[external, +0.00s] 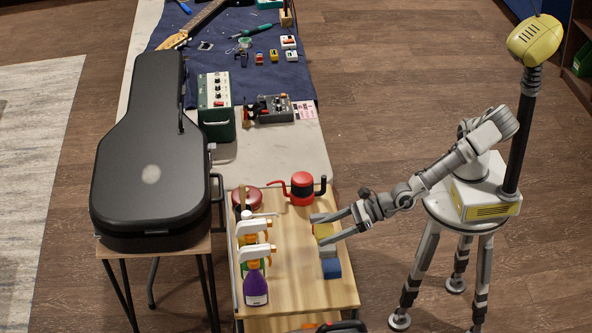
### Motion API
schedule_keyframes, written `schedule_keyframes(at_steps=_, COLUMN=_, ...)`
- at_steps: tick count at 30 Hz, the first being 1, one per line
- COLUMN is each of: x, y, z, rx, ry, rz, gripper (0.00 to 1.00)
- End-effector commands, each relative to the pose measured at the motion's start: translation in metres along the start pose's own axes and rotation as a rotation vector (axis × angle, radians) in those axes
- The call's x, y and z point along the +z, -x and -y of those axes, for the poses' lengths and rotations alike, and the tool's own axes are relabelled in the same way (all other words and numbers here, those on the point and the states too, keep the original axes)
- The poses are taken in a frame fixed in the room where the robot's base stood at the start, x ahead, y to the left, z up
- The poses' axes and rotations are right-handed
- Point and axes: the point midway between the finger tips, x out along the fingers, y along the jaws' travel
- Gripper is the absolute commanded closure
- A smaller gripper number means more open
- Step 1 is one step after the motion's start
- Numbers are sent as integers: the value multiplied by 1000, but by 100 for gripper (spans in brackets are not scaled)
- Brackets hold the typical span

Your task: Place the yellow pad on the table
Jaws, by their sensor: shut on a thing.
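The yellow pad (324,231) is between the fingers of my gripper (328,226), at the right side of a wooden cart top (290,284). My gripper is shut on the pad and reaches in from the right. I cannot tell whether the pad is lifted off the cart top. The table (290,158) is long and pale, and runs away behind the cart. Part of the pad is hidden by the fingers.
A blue pad (331,269) lies just in front of my gripper. Spray bottles (256,287), a red pot (247,198) and a red-black object (302,186) stand on the cart. A green amplifier (216,105) and grey box (270,110) occupy the table; its near end has free room.

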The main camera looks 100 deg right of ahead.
Motion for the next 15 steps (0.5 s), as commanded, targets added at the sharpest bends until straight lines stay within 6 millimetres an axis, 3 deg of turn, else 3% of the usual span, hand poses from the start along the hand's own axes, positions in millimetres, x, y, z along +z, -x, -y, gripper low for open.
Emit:
schedule_keyframes(at_steps=10, x=3, y=-2, z=8, rx=-7, ry=-3, rz=0, gripper=78)
schedule_keyframes(at_steps=13, x=5, y=-9, z=28, rx=-40, ry=-18, rz=0, gripper=78)
schedule_keyframes(at_steps=15, x=8, y=-17, z=53, rx=-79, ry=-35, rz=-1, gripper=78)
